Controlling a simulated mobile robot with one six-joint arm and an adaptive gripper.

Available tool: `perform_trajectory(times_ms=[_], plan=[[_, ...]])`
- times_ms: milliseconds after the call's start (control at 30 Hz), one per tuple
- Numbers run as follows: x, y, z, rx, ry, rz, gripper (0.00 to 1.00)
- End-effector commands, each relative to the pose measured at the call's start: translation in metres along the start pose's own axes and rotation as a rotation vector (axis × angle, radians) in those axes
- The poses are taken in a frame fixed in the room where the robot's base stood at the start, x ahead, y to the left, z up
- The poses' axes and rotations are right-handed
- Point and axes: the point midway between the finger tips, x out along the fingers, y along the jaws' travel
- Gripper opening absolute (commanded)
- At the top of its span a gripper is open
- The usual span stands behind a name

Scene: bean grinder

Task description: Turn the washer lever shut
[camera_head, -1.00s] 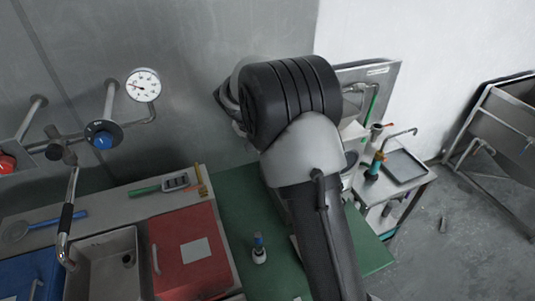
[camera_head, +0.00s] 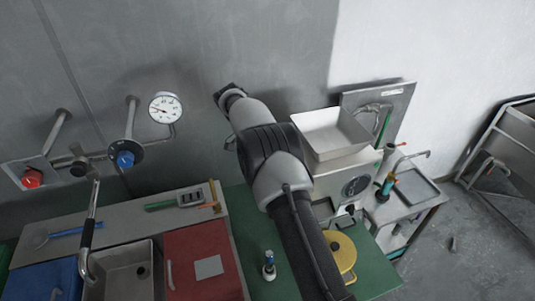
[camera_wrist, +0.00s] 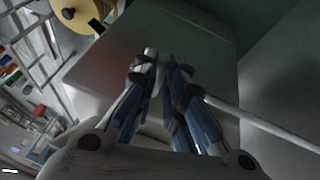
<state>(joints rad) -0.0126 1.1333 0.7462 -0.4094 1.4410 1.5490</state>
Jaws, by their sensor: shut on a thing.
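In the wrist view my gripper (camera_wrist: 160,68) has its blue-padded fingers closed together at the side of a grey box-shaped body. A pale rod end (camera_wrist: 150,53) shows at the fingertips, and a thin pale rod (camera_wrist: 270,124) runs out to the right from behind the fingers. I cannot tell for certain whether these are one part or the washer lever. No washer lever can be clearly picked out there.
A white hopper (camera_head: 322,140) sits on the machine. A yellow pot (camera_head: 347,252) and a small bottle (camera_head: 268,266) stand on the green top (camera_head: 262,226). The wall has pipes, a gauge (camera_head: 165,107), and blue (camera_head: 125,159) and red (camera_head: 32,178) knobs. A sink (camera_head: 125,280) is at left.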

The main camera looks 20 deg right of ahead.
Motion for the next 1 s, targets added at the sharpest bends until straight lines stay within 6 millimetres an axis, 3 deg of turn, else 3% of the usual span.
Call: perform_trajectory(times_ms=[800, 833, 1000], plan=[[-0.0007, -0.0038, -0.0021, 0.097, -0.021, 0.036, 0.0], [-0.0008, -0.0038, -0.0021, 0.097, -0.021, 0.036, 0.13], [-0.0005, -0.0037, -0.002, 0.096, -0.02, 0.036, 0.2]])
